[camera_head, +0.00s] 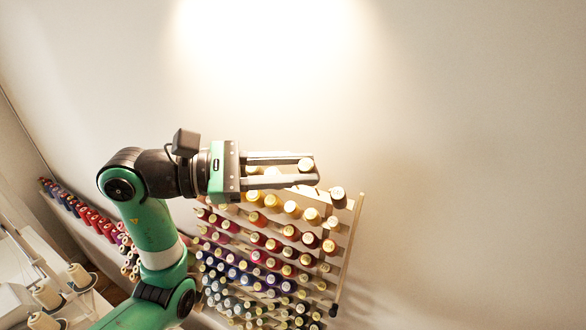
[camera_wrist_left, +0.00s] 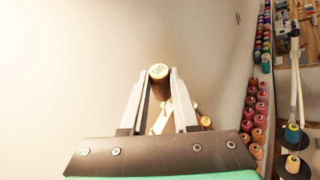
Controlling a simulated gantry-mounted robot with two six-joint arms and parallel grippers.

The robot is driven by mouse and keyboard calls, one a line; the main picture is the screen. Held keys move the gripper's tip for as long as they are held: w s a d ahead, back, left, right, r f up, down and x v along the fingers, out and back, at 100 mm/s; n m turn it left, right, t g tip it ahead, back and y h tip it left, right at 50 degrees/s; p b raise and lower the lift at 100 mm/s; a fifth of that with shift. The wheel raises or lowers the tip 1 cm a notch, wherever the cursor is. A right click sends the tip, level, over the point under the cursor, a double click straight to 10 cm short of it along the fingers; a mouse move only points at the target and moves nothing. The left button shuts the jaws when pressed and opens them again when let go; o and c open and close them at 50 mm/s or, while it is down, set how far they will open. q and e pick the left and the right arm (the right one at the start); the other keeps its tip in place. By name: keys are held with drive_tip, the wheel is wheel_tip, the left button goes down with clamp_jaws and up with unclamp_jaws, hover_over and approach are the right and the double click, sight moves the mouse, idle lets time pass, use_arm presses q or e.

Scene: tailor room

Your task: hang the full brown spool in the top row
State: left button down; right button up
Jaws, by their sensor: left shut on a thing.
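My left gripper (camera_head: 304,168) is shut on a spool (camera_head: 306,163) with a pale gold top, held between the fingertips. In the left wrist view the held spool (camera_wrist_left: 160,86) shows a dark brown side and a gold end with small print, with a finger of the gripper (camera_wrist_left: 159,76) on either side. The gripper is over the top edge of the thread rack (camera_head: 349,246), partly covering its top row. A spool (camera_head: 337,193) with a pale top sits at the right end of the rack's top. My right gripper is not in view.
Several rows of coloured spools (camera_head: 260,238) fill the rack below the gripper. A line of red and blue spools (camera_head: 85,212) stands along the wall at left. White thread cones (camera_head: 80,274) stand at lower left. The wall (camera_head: 450,130) above and right is bare.

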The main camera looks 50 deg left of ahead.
use_arm(q)
drive_tip(key=shift+w+a+f+b, duration=0.2)
drive_tip(key=shift+w+f+b, duration=0.2)
drive_tip(key=shift+f, duration=0.3)
drive_tip(key=shift+w+f, duration=0.1)
drive_tip(key=shift+f, duration=0.05)
drive_tip(key=shift+w+a+f+b, duration=0.15)
drive_tip(key=shift+w+f+b, duration=0.15)
drive_tip(key=shift+f+b, duration=0.2)
drive_tip(key=shift+w+a+f+b, duration=0.15)
drive_tip(key=shift+w+f+b, duration=0.15)
drive_tip(key=shift+f, duration=0.2)
drive_tip(key=shift+w+f, duration=0.15)
drive_tip(key=shift+f, duration=0.1)
drive_tip(key=shift+w+a+f+b, duration=0.15)
drive_tip(key=shift+w+f+b, duration=0.1)
drive_tip(key=shift+f+b, duration=0.2)
drive_tip(key=shift+w+a+f+b, duration=0.1)
drive_tip(key=shift+w+f+b, duration=0.1)
drive_tip(key=shift+f+b, duration=0.2)
drive_tip(key=c, duration=0.6)
unclamp_jaws()
drive_tip(key=shift+r, duration=0.1)
